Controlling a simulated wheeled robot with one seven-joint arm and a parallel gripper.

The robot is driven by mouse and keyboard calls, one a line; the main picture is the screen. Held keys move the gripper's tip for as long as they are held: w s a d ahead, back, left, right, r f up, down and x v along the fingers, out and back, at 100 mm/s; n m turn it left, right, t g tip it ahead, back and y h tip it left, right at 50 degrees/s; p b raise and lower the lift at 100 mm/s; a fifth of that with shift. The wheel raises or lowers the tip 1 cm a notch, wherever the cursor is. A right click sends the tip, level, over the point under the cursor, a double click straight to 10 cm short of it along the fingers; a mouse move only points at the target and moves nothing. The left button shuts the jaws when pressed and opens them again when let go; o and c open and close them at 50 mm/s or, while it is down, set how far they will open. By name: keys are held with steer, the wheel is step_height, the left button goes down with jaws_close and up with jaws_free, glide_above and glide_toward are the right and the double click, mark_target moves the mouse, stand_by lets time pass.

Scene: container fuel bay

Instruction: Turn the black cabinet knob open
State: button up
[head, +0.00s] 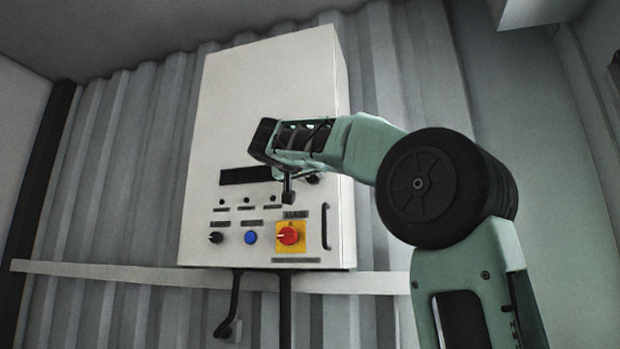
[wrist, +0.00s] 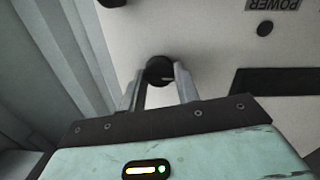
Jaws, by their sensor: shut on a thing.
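The black knob (wrist: 159,69) is round and sits on the white cabinet face, between the dark display and the cabinet's side edge. In the wrist view my gripper (wrist: 162,76) has one finger on each side of it and is shut on it. The fingers hide part of the knob, so its turn angle cannot be read. In the head view my gripper (head: 291,188) is at the cabinet front, right of the display; a dark bit of the knob (head: 312,179) shows behind it. The white cabinet (head: 225,120) looks closed.
Below are a red rotary switch (head: 288,235) on a yellow plate, a blue button (head: 250,238), a small black selector (head: 215,238) and a black bar handle (head: 326,227). The dark display (head: 245,175) is left of my gripper. A pale rail (head: 120,272) runs along the corrugated wall.

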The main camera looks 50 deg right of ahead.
steer(key=m+b, duration=0.1)
steer(key=b, duration=0.1)
steer(key=m+b, duration=0.2)
steer(key=shift+f, duration=0.25)
steer(key=m+b, duration=0.2)
steer(key=m, duration=0.1)
steer(key=m+b, duration=0.1)
steer(key=shift+r, duration=0.25)
steer(key=m, duration=0.3)
steer(key=m+b, duration=0.1)
steer(key=m, duration=0.2)
steer(key=m+b, duration=0.1)
steer(key=m, duration=0.2)
steer(key=shift+s+r+m+t+y, duration=0.2)
steer(key=shift+r+m+t+y, duration=0.1)
steer(key=shift+y, duration=0.1)
steer(key=o, duration=0.7)
steer(key=shift+o, duration=1.3)
steer(key=shift+w+f, duration=0.1)
